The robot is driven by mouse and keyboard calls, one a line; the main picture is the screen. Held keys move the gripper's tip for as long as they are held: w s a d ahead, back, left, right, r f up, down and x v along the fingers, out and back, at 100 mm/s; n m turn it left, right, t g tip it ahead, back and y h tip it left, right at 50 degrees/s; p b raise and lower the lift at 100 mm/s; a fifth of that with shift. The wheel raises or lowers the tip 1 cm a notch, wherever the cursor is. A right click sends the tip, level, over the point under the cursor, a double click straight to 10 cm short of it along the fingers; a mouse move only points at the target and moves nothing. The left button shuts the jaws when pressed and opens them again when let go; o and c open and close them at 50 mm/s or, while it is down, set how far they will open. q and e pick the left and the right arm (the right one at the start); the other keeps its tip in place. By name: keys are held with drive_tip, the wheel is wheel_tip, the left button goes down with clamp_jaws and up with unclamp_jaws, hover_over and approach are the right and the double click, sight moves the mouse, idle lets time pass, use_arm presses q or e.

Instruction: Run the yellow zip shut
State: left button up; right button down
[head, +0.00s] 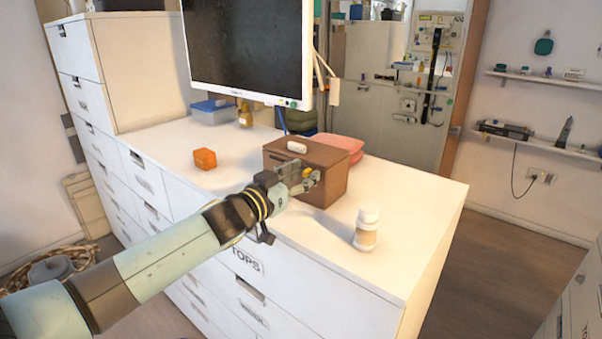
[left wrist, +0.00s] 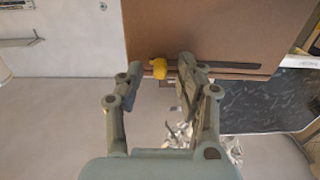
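The yellow zip (head: 307,172) is a small tab on the front of a brown box (head: 331,188) on the white counter. In the left wrist view the yellow zip (left wrist: 159,69) sits on a dark strip (left wrist: 232,66) running across the brown face. My left gripper (head: 311,180) is in front of the box face. In the left wrist view its fingers (left wrist: 161,77) are apart, one on each side of the zip, with a gap visible left of it. The right finger is very close to the zip; I cannot tell whether it touches. My right gripper is not in view.
A white item (head: 297,147) lies on the box lid. A white bottle (head: 366,229) stands to the right, near the counter's front. An orange block (head: 205,159) lies to the left. A monitor (head: 249,48) hangs behind. The counter's right end (head: 425,215) is clear.

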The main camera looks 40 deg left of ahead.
sight(269, 155)
use_arm(q)
drive_tip(key=shift+c, duration=0.4)
clamp_jaws()
drive_tip(key=shift+a, duration=0.1)
drive_tip(key=a, duration=1.2)
drive_tip(key=shift+w+a+b, duration=0.3)
drive_tip(key=shift+a+b, duration=0.05)
drive_tip(key=shift+o, duration=0.4)
unclamp_jaws()
